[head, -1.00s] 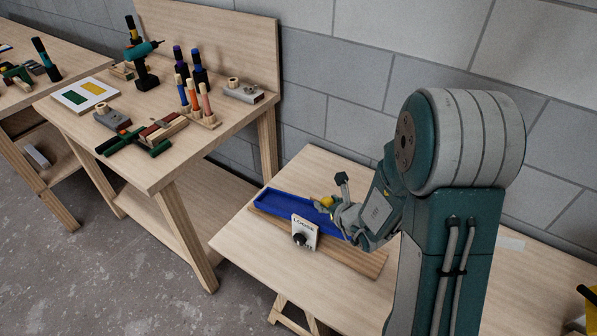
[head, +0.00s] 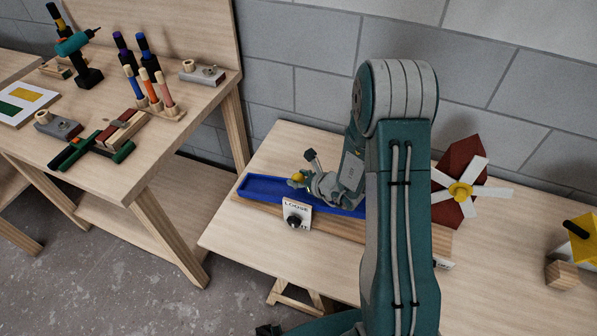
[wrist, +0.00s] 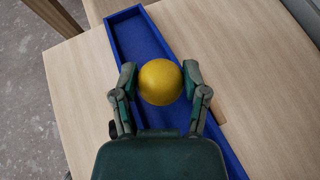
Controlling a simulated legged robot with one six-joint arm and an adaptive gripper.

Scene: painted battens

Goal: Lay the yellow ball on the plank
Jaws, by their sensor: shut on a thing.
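My gripper (wrist: 160,85) is shut on the yellow ball (wrist: 160,82), with one finger on each side of it. In the head view the ball (head: 298,177) shows at the fingertips, over the blue tray (head: 258,187). In the wrist view the ball hides part of the blue tray (wrist: 140,38) beneath it. I cannot tell how high it is held. The plank (head: 345,229), a long light-brown board, lies along the near side of the tray on the low table. My arm hides part of it.
A white sign with a black knob (head: 297,214) stands at the plank's front edge. A red piece with a white-bladed fan (head: 461,191) stands to the right. A wooden block (head: 562,274) sits farther right. The left workbench (head: 150,160) holds several tools.

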